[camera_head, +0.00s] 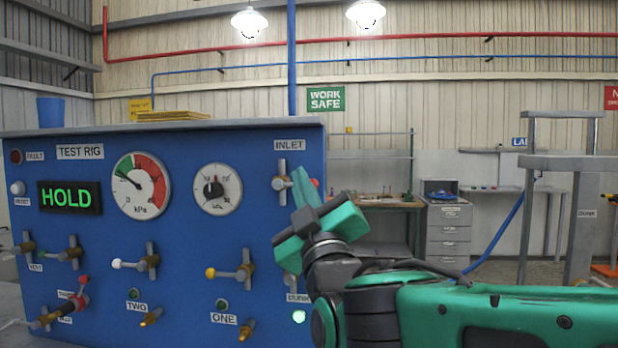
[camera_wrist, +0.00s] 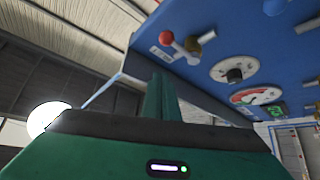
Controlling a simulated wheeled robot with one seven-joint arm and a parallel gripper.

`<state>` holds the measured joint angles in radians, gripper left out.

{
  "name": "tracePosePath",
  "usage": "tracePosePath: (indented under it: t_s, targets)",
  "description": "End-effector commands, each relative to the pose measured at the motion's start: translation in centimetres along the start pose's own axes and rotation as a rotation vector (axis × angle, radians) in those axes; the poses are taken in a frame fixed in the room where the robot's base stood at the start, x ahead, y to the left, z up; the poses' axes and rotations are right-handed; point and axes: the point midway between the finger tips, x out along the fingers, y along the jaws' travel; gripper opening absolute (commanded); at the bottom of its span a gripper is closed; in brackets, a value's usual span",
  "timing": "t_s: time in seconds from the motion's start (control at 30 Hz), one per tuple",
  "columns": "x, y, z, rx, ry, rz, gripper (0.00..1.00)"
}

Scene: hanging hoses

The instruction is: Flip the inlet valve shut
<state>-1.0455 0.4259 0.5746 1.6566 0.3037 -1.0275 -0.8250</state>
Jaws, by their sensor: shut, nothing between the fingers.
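The inlet valve (camera_head: 282,183) is at the upper right of the blue test rig panel, under the INLET label (camera_head: 290,145). Its lever points right, across the upright pipe, and ends in a red knob (camera_head: 315,182). My gripper fingers partly hide the lever in the head view. The wrist view shows the red knob (camera_wrist: 166,38) and the brass valve body (camera_wrist: 208,37) beyond the fingertips. My gripper (camera_head: 301,174) is shut and empty, its fingertips in front of the lever by the valve. The wrist view shows the fingers (camera_wrist: 161,84) together, apart from the knob. Contact cannot be told from the head view.
The panel has a green HOLD display (camera_head: 69,197), a kPa gauge (camera_head: 141,186) and a dial (camera_head: 217,189). Several other levered valves sit lower, including a yellow-knobbed one (camera_head: 212,273) above ONE. A grey drawer cabinet (camera_head: 449,236) stands behind my arm.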

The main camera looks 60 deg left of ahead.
Motion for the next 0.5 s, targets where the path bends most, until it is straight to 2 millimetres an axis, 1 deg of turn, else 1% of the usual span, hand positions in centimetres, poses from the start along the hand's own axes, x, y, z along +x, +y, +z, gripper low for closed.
tracePosePath:
  t_s: [0.1,0.23,0.37,0.5]
  targets:
    - [-2.1,-0.1,0.0,0.000,-0.001,-0.002,0.00]
    - [-3.9,-0.2,0.0,-0.001,-0.001,0.000,0.00]
    - [-5.0,-0.3,0.0,0.000,-0.001,-0.001,0.00]
    - [-5.4,-0.2,0.0,0.000,0.000,0.001,0.00]
